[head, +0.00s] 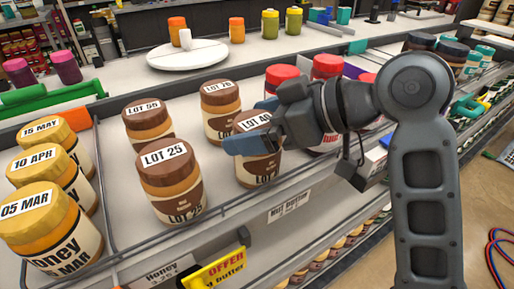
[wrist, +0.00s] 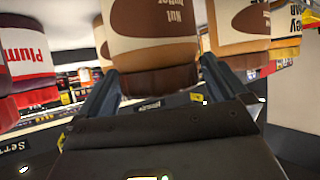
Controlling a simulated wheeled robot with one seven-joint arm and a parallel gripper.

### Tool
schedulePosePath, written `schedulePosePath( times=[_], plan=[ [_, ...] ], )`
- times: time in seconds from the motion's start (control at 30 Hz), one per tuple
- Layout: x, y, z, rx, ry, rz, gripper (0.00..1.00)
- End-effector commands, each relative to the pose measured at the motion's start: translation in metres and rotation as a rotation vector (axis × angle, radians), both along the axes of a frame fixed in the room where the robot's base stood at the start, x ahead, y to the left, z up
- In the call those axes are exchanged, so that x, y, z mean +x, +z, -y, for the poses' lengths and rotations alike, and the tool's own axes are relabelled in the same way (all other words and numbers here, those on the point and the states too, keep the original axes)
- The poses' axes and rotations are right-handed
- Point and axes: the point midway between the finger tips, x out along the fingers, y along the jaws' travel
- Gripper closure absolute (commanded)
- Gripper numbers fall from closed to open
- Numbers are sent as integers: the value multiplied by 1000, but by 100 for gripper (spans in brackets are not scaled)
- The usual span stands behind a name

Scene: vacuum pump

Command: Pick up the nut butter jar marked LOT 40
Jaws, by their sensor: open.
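The nut butter jar marked LOT 40 (head: 262,168) stands upright on the shelf, with a brown lid and a cream and brown label. My gripper (head: 252,124) is open, its two blue fingers at the height of the jar's lid, one on the near side and one on the far side. In the wrist view, which is upside down, a nut butter jar (wrist: 150,42) with its brown lid shows between the spread fingers of my gripper (wrist: 160,72). I cannot tell whether the fingers touch it. My fingers partly hide the jar's top in the head view.
Nut butter jars LOT 25 (head: 172,185), LOT 55 (head: 147,122) and LOT 70 (head: 221,108) stand to the left and behind. Honey jars (head: 50,228) fill the left section. Red-lidded jars (head: 328,66) stand close on the right. A rail (head: 222,208) runs along the shelf front.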

Motion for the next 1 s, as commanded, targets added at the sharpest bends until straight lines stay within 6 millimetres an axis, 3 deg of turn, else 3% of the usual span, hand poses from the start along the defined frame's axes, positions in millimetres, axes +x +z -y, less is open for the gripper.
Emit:
schedulePosePath(
  times=[0.07,0.17,1.0],
  plan=[
    [0,0,0,0,0,0,0],
    [0,0,0,0,0,0,8],
    [0,0,0,1,0,0,88]
  ],
)
